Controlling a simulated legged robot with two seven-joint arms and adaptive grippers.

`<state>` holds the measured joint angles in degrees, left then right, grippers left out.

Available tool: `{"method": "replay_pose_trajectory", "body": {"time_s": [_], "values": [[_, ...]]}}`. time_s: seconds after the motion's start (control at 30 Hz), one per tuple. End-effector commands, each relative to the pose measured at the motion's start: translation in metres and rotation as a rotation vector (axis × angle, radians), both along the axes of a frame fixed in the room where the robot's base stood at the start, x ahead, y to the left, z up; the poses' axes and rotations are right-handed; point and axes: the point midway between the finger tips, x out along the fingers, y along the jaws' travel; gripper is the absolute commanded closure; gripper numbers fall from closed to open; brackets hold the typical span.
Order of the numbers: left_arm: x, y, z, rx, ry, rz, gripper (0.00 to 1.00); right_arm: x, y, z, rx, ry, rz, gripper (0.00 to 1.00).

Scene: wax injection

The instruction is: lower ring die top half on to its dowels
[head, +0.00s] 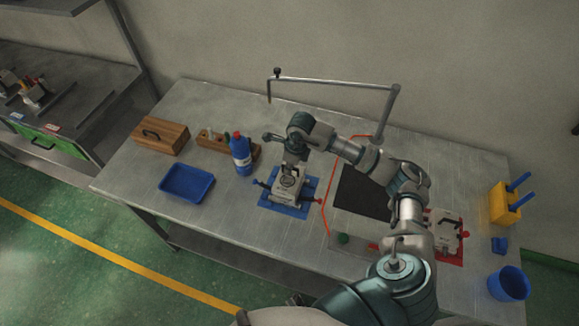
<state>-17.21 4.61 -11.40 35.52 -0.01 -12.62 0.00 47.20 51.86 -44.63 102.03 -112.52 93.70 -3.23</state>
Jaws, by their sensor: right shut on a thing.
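My right gripper (291,173) points down over the blue mat (270,203) and is shut on the ring die top half (289,183), a grey metal piece. The grey lower part of the die (285,199) is on the blue mat, directly below. The two parts look very close together; I cannot tell whether they touch. The dowels are hidden by the gripper and the top half. Small red and blue knobs stick out at the sides of the die. My left gripper is not in view.
A dark pad (361,193) and another metal die (446,226) on a red mat lie right, partly behind my arm. A metal overhead bar (335,82) spans the back.

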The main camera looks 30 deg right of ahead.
Motion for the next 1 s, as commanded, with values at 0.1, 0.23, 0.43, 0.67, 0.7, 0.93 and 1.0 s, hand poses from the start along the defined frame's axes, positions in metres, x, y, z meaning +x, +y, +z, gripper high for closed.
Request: {"method": "replay_pose_trajectory", "body": {"time_s": [0.1, 0.23, 0.43, 0.67, 0.7, 0.93, 1.0], "values": [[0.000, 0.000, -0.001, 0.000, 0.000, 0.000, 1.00, 0.001, 0.000, 0.001, 0.001, -0.003, 0.000, 1.00], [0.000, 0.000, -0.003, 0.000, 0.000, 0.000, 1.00, 0.001, -0.001, 0.001, 0.000, -0.004, 0.000, 1.00], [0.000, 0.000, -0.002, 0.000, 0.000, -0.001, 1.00, 0.001, -0.001, 0.001, 0.001, -0.003, 0.000, 1.00], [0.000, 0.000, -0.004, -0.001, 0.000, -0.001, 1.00, 0.001, -0.001, -0.001, 0.001, -0.003, 0.000, 1.00], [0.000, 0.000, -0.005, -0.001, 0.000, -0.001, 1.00, 0.001, -0.001, -0.002, 0.001, -0.003, 0.000, 1.00], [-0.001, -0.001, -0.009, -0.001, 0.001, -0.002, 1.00, 0.001, -0.001, -0.008, 0.001, -0.003, 0.000, 1.00], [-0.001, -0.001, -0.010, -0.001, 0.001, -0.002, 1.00, 0.001, -0.001, -0.009, 0.001, -0.003, 0.000, 1.00]]}}
